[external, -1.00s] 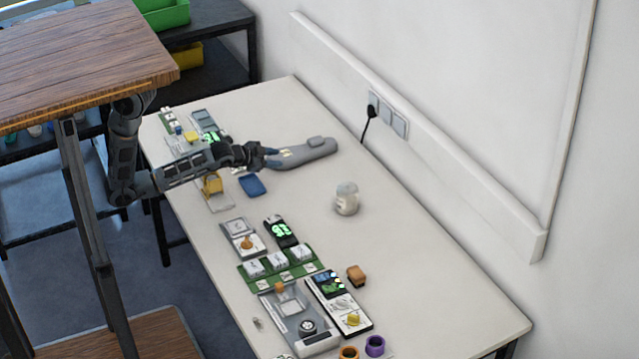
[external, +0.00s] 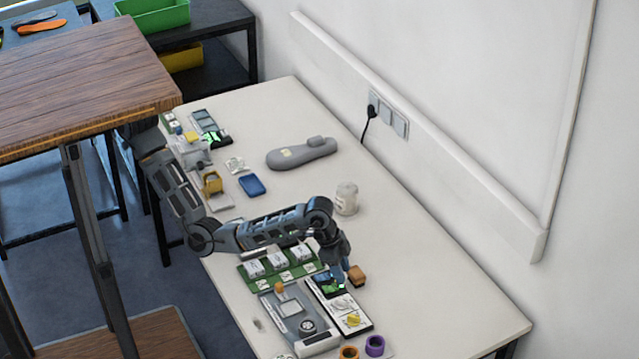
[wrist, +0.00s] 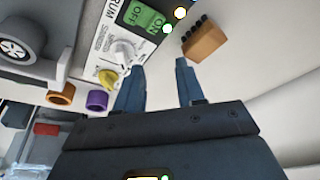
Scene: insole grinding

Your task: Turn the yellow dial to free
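The yellow dial (external: 353,320) sits at the near end of a white and black panel (external: 362,327) on the table. In the wrist view the yellow dial (wrist: 109,78) is left of my gripper's fingers, beside a white knob (wrist: 124,50) and a green ON/OFF display (wrist: 146,15). My gripper (external: 340,280) points down over the display end of the panel, apart from the dial. In the wrist view my gripper (wrist: 159,75) has its two fingers spread with nothing between them. The lettering around the dial is too small to read.
A brown brush-like block (wrist: 204,42) lies right of the panel. Orange (external: 348,352) and purple (external: 375,345) rings stand at its near end. A grey device (external: 300,318) is on its left. The table at right is clear.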

